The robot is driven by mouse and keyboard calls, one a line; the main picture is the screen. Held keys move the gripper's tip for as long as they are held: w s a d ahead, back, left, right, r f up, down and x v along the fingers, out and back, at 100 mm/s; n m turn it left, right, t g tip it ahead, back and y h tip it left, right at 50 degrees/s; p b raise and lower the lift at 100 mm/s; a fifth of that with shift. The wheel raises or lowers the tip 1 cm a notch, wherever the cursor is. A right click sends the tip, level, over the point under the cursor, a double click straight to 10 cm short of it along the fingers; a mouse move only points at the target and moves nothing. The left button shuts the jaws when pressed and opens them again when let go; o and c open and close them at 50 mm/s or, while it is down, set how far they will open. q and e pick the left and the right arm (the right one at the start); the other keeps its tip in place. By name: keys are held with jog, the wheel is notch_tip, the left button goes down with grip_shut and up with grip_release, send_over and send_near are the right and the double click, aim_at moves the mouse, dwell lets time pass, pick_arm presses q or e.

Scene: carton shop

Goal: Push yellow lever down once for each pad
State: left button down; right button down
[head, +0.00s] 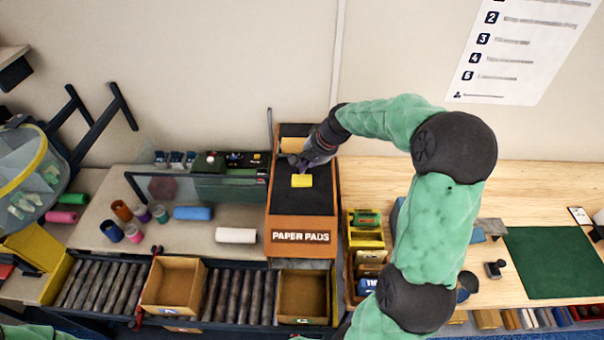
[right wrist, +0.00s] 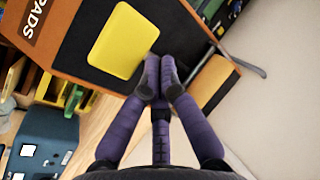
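The paper pads dispenser (head: 301,237) is an orange box with a black top, standing left of my right arm. A flat yellow piece, which looks like the yellow lever (head: 301,181), is on the black top; it shows large in the right wrist view (right wrist: 123,45). My right gripper (head: 300,163) is just behind the yellow piece. In the right wrist view its dark fingers (right wrist: 160,78) are together with nothing between them, close to the yellow piece's edge; I cannot tell whether they touch. A tan block (right wrist: 212,82) is behind the fingers. My left gripper is out of view.
Two open cartons, a left one (head: 172,286) and a right one (head: 303,297), sit on the roller conveyor (head: 232,295). A green mat (head: 555,261) is at right.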

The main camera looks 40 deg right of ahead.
aim_at(306, 178)
jog(key=shift+s+a+f+b, duration=0.3)
jog(key=shift+f+b, duration=0.3)
jog(key=shift+f, duration=0.15)
jog(key=shift+s+a+f+b, duration=0.3)
jog(key=shift+f+b, duration=0.25)
jog(key=shift+f, duration=0.15)
jog(key=shift+s+a+f+b, duration=0.2)
jog(key=shift+s+f+b, duration=0.1)
jog(key=shift+f+b, duration=0.4)
dwell(2.9)
jog(key=shift+w+d+r+p, duration=0.25)
jog(key=shift+r+p, duration=0.35)
jog(key=shift+r, duration=0.15)
jog(key=shift+w+d+r+p, duration=0.2)
jog(key=shift+w+r+p, duration=0.1)
jog(key=shift+r+p, duration=0.4)
jog(key=shift+w+d+r+p, duration=0.25)
jog(key=shift+r+p, duration=0.3)
jog(key=shift+r, duration=0.2)
jog(key=shift+w+d+r+p, duration=0.2)
jog(key=shift+r+p, duration=0.15)
jog(key=shift+r, duration=0.15)
jog(key=shift+r, duration=0.1)
